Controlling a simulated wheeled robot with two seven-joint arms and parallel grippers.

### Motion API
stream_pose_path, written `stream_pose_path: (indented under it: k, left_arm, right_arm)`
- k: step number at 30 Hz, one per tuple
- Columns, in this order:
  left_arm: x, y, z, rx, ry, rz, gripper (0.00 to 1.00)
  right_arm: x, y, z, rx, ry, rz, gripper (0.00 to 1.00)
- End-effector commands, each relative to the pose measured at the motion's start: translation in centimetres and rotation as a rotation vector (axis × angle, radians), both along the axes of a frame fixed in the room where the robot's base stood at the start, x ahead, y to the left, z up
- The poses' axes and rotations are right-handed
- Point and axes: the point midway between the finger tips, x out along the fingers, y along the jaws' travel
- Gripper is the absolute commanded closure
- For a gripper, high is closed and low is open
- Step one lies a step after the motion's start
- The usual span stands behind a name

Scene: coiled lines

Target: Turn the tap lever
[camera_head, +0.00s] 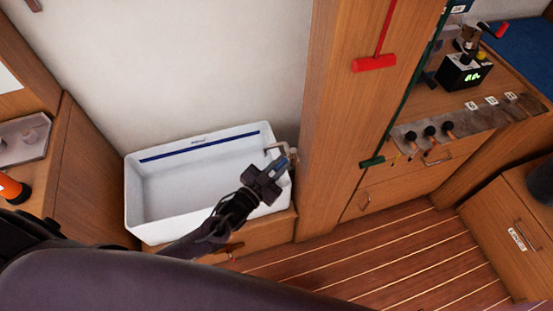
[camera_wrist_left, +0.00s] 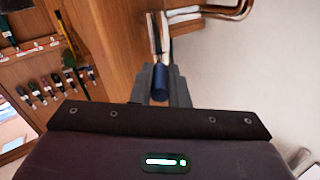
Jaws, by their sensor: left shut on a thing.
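The tap (camera_head: 272,149) is a thin metal spout at the right end of the white basin, close to the wooden panel. It shows in the left wrist view as a shiny bent pipe (camera_wrist_left: 238,8) at the top. The tap lever has a blue handle (camera_wrist_left: 160,82) under a pale metal stem. My left gripper (camera_head: 287,163) reaches over the basin to the tap. In the left wrist view, its fingers (camera_wrist_left: 160,88) are shut on the blue handle, one on each side. In the head view, the gripper mostly hides the lever. My right gripper cannot be made out.
The white basin (camera_head: 135,197) with a blue stripe is empty. A wooden panel (camera_head: 326,120) stands close right of the tap. A red T-handle (camera_head: 374,64) and a green-handled rod (camera_head: 372,162) hang farther right. The slatted floor (camera_head: 370,260) is clear.

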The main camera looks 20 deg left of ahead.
Motion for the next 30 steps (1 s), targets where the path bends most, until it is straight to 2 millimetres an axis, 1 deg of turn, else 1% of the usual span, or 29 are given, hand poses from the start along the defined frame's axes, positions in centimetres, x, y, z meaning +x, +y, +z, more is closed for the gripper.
stream_pose_path:
  k: [3,9,23,24,28,29,30]
  left_arm:
    - [-0.13,-0.42,0.10,-0.003,0.000,0.055,1.00]
    - [-0.18,-0.63,0.06,0.000,-0.002,0.107,1.00]
    - [-0.17,-0.69,0.09,0.000,-0.004,0.119,1.00]
    - [-0.17,-0.69,0.10,0.000,-0.004,0.119,0.83]
    - [-0.17,-0.70,0.07,0.000,-0.004,0.120,0.66]
    - [-0.18,-0.70,0.07,0.000,-0.004,0.120,0.64]
    - [-0.18,-0.70,0.06,0.000,-0.003,0.119,0.64]
  right_arm:
    - [0.02,-0.01,0.21,0.000,0.000,0.000,0.64]
    - [0.02,-0.05,0.29,-0.001,0.000,-0.001,0.64]
    - [0.01,-0.29,0.29,-0.003,0.000,-0.001,0.64]
    - [0.00,-0.32,0.29,-0.004,0.000,-0.001,0.64]
    - [0.00,-0.40,0.29,-0.005,0.001,0.000,0.64]
    - [0.00,-0.41,0.29,-0.005,0.001,0.000,0.64]
    - [0.00,-0.42,0.29,-0.005,0.001,0.000,0.64]
